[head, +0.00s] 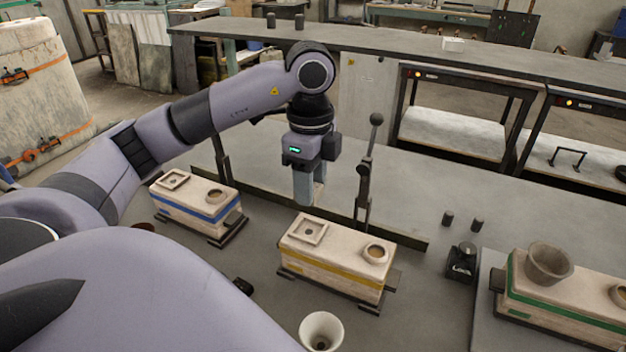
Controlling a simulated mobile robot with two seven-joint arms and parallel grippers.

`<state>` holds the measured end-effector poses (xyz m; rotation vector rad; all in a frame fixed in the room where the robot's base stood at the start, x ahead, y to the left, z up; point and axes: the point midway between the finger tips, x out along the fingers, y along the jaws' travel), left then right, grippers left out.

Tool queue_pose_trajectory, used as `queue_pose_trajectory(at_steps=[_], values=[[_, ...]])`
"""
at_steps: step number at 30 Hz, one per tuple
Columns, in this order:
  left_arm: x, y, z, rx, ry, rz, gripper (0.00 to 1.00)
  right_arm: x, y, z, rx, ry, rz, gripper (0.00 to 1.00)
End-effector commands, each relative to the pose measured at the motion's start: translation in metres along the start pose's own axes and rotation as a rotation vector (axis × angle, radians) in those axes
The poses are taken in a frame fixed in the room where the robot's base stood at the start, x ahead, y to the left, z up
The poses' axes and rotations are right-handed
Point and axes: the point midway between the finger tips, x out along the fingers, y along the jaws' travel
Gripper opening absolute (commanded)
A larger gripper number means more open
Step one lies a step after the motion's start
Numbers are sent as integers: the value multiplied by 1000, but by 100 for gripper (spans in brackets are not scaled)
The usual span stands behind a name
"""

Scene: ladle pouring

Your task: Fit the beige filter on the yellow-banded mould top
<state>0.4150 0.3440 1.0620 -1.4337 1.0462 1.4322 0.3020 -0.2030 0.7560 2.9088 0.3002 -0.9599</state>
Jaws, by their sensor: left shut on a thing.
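The yellow-banded mould (335,268) stands in the middle of the head view, a pale block on a dark base. Its top has a square recess (308,231) with a small dark hole on the left and a round raised ring (376,253) on the right. My left gripper (308,200) points down above and just behind the square recess, apart from the top. It is shut, apparently on the beige filter, which I cannot make out between the fingers. My right gripper is not in view.
A blue-banded mould (196,208) stands left and a green-banded mould (565,305) right, with a grey cup (549,263) on top. A pale cup (321,331) stands in front. An upright lever (367,170) rises close behind the yellow-banded mould.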

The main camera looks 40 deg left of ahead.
Motion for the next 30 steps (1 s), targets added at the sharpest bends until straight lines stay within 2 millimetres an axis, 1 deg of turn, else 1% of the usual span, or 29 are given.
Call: queue_pose_trajectory(at_steps=[8, 9, 18, 24, 30], values=[[21, 1, 0, 1, -3, 3, 13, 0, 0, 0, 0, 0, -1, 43], [27, 1, 0, 2, -3, 2, 13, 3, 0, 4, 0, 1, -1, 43], [58, 0, 0, 1, -1, 1, 13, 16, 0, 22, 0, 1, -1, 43], [67, 0, 0, 1, -1, 0, 13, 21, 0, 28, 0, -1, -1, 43], [66, 0, 0, 1, -1, 0, 13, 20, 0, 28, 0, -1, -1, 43]])
